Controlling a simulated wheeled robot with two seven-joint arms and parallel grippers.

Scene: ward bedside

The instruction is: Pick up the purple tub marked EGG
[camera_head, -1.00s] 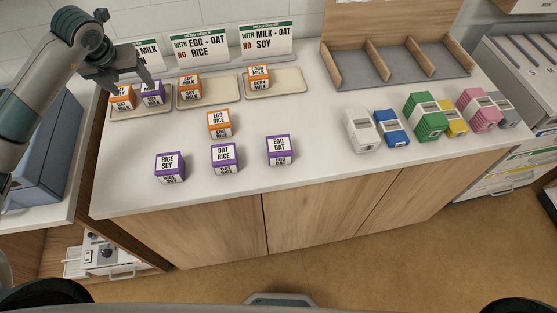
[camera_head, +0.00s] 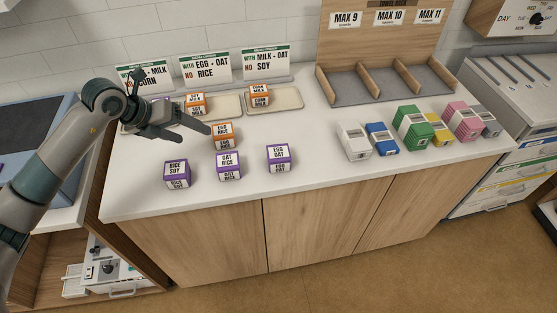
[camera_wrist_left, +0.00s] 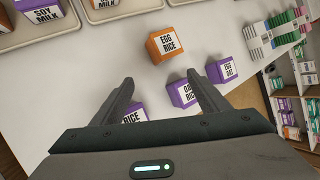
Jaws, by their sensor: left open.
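The purple tub marked EGG OAT (camera_head: 278,158) stands upright on the white counter, rightmost of three purple tubs. It also shows in the left wrist view (camera_wrist_left: 222,70), right of the fingers. My left gripper (camera_head: 194,136) is open and empty, above the counter and to the left of that tub, not touching it. In the left wrist view its spread fingers (camera_wrist_left: 160,78) have nothing between their tips. My right gripper is not in view.
Purple tubs marked RICE SOY (camera_head: 177,175) and OAT RICE (camera_head: 228,167) stand to the left, with an orange EGG RICE tub (camera_head: 222,137) behind. Trays (camera_head: 287,97) holding tubs lie at the back. Coloured boxes (camera_head: 412,126) stand right; counter between is clear.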

